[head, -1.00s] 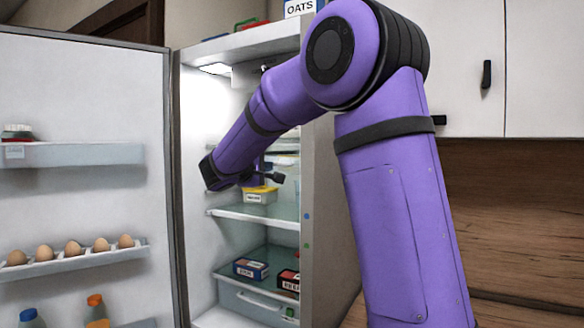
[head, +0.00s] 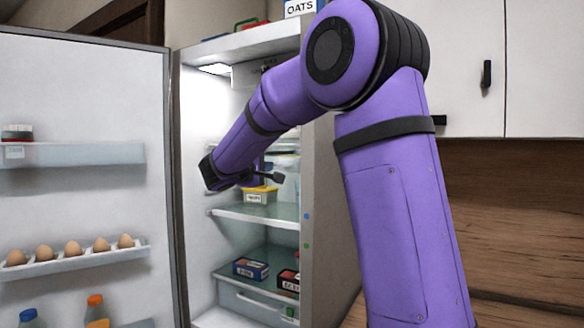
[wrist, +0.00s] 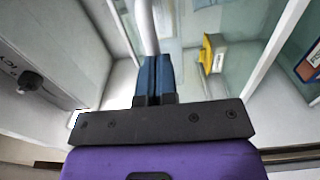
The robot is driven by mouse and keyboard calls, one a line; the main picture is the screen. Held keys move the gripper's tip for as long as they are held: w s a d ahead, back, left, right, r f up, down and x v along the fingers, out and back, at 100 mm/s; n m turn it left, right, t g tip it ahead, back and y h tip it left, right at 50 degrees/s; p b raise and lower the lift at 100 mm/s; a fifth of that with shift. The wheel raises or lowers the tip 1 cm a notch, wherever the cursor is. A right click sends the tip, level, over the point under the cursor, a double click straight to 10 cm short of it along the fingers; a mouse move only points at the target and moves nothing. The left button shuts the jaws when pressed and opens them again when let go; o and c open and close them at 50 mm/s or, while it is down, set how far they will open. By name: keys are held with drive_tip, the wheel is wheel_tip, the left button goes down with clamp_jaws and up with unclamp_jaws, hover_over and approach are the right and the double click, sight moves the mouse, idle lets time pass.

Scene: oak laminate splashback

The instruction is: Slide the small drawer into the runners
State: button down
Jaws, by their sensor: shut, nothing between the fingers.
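My gripper (wrist: 153,75) reaches into the open fridge. In the wrist view its dark blue fingers are together with nothing between them. A slim white bar (wrist: 147,28) runs up the picture just beyond the fingertips; I cannot tell what it belongs to or whether they touch it. In the head view my arm hides part of the fridge's upper inside, and the fingertips are not clear. A clear drawer (head: 255,305) with a green tag sits low in the fridge. I cannot pick out the small drawer or its runners with certainty.
A yellow-lidded tub (head: 259,196) stands on the middle shelf (head: 255,216) and shows in the wrist view (wrist: 207,55). Boxes, one blue (head: 250,268), lie below. The fridge door (head: 85,210), with eggs, stands open at left. A white panel with a dark knob (wrist: 30,81) is at left in the wrist view.

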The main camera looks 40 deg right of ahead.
drive_tip(key=shift+x, duration=3.6)
drive_tip(key=shift+d, duration=0.2)
drive_tip(key=shift+w+d, duration=0.15)
drive_tip(key=shift+d, duration=0.15)
drive_tip(key=shift+w+d, duration=0.1)
drive_tip(key=shift+d, duration=0.2)
drive_tip(key=shift+a+f, duration=0.2)
drive_tip(key=shift+a, duration=0.4)
drive_tip(key=shift+s+a+r, duration=0.15)
drive_tip(key=shift+s+a, duration=0.55)
drive_tip(key=v, duration=0.7)
drive_tip(key=shift+w+a, duration=0.2)
